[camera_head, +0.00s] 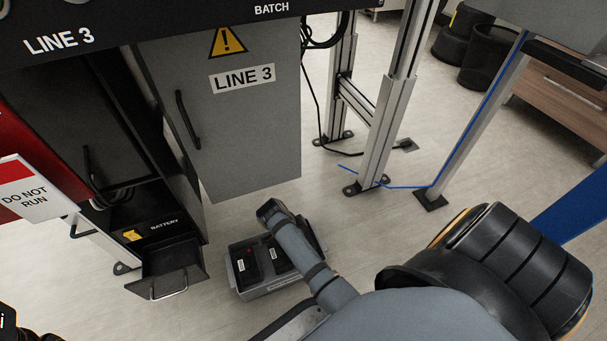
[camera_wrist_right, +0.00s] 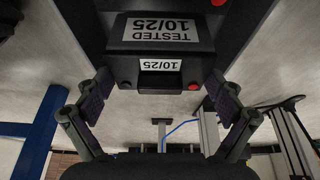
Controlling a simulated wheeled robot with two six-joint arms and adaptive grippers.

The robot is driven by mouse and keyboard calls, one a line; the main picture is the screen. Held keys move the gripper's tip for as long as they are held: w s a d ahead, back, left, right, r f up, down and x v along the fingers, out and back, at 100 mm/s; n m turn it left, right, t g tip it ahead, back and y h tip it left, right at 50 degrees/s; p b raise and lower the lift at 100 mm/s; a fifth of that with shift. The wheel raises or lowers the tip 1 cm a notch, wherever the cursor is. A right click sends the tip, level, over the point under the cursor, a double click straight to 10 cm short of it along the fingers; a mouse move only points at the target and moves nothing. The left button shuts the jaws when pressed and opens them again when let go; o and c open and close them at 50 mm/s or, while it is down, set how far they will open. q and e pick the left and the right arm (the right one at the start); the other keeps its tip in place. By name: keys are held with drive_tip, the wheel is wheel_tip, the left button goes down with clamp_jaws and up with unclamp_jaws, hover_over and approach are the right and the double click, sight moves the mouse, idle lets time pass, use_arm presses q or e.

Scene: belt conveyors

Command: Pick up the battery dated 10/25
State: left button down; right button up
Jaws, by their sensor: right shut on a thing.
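The battery dated 10/25 (camera_wrist_right: 160,48) fills the top of the right wrist view. It is a dark block whose two white labels appear upside down, one reading "TESTED 10/25" and the other "10/25". My right gripper (camera_wrist_right: 158,84) is shut on it, with a finger on each side. In the head view my right arm reaches over a grey tray (camera_head: 272,287), and its forearm hides the gripper and part of the tray. Dark batteries with white labels, such as the left one (camera_head: 247,266), stand in the tray. My left gripper is not in view.
A black open drawer (camera_head: 168,272) marked BATTERY above sits left of the tray. A grey LINE 3 cabinet door (camera_head: 235,130) hangs open behind it. Metal posts (camera_head: 383,135) stand to the right, and a blue cable (camera_head: 405,187) lies on the floor.

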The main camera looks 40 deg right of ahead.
wheel_tip(320, 180, up, 8)
drive_tip(key=p, duration=0.5)
